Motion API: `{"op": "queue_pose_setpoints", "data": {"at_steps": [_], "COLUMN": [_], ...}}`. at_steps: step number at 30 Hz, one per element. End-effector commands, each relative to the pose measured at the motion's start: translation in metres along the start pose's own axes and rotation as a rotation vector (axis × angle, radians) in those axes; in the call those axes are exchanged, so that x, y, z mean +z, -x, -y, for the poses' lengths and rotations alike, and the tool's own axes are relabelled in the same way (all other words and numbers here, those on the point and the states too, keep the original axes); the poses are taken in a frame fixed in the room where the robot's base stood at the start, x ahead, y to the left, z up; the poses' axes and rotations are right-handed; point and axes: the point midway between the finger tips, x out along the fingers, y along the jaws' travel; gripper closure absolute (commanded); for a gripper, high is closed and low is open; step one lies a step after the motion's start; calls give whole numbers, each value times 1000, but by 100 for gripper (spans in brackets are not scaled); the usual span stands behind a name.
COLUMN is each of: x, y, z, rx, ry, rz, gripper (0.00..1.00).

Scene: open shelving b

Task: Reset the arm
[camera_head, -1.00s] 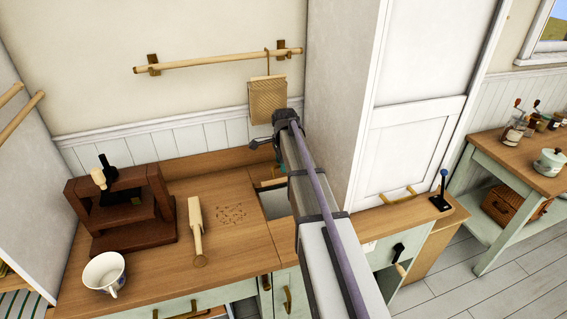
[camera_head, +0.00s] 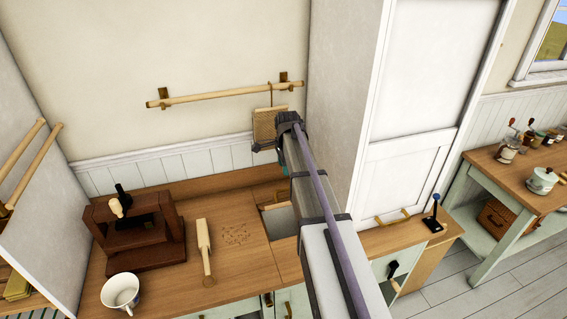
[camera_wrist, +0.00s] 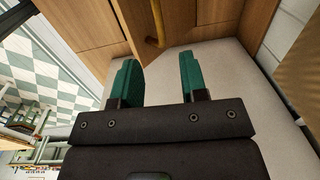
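My gripper shows in the wrist view (camera_wrist: 158,75) with its two green fingers apart and nothing between them. A pale surface and wooden cabinet fronts lie behind the fingers there. In the head view my arm (camera_head: 318,205) reaches from the bottom edge up over the counter towards the back wall.
The counter (camera_head: 180,290) holds a dark wooden press (camera_head: 140,230), a white cup (camera_head: 121,291) and a wooden mallet (camera_head: 204,247). A woven board (camera_head: 266,125) hangs from a wall rail (camera_head: 215,96). A tall white cabinet (camera_head: 405,165) stands close right of my arm.

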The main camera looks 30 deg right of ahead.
Motion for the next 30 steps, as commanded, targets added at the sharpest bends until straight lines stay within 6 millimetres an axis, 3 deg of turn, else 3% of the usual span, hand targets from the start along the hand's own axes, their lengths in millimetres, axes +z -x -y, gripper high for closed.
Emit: {"op": "queue_pose_setpoints", "data": {"at_steps": [6,8,10,12,16,18,21,23,25,30], "x": [0,0,3,20,85,114,143,156,166,168], "y": [0,0,1,-7,-49,-68,-88,-97,-101,-95], "z": [0,-2,-21,-66,-177,-224,-269,-281,-280,-277], "rx": [1,4,11,21,39,44,47,47,46,46], "ry": [49,153,361,662,1301,1526,1666,1696,1719,1722], "rz": [0,1,2,8,31,42,49,50,50,51], "gripper": [60,60,60,60,60,60,60,60,60,60]}}
